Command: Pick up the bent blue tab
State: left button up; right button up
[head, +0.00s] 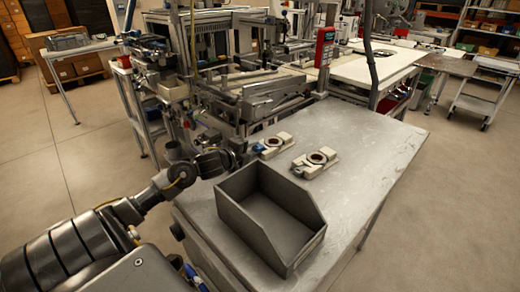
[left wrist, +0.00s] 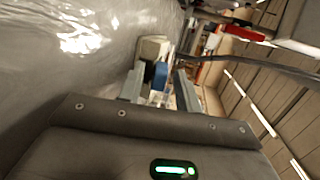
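Two cream tape-reel holders with dark round centres, a left one (head: 272,146) and a right one (head: 315,162), lie on the metal table. A small blue tab (head: 258,148) shows at the left end of the left holder; its bend is too small to make out. My left gripper (head: 239,154) is just left of that holder, its fingertips unclear in the head view. In the left wrist view its fingers (left wrist: 160,88) are apart, with a blue tab (left wrist: 160,75) and a cream holder (left wrist: 152,47) showing beyond or between them. Contact cannot be told. My right gripper is not in view.
An open grey bin (head: 228,212) stands on the near part of the table (head: 368,150), close to the holders and my left arm. Machinery with metal rails (head: 262,95) stands behind the left gripper. The table's right side is clear.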

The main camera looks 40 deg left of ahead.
pick_arm(q)
grip_shut()
jog(key=shift+r, duration=0.5)
notch_tip(320, 180, up, 2)
jog(key=shift+r, duration=0.25)
jog(key=s+a+r, duration=0.6)
jog(key=a+r, duration=0.3)
jog(key=a, duration=0.3)
jog(key=shift+a+r, duration=0.25)
jog(key=shift+a, duration=0.15)
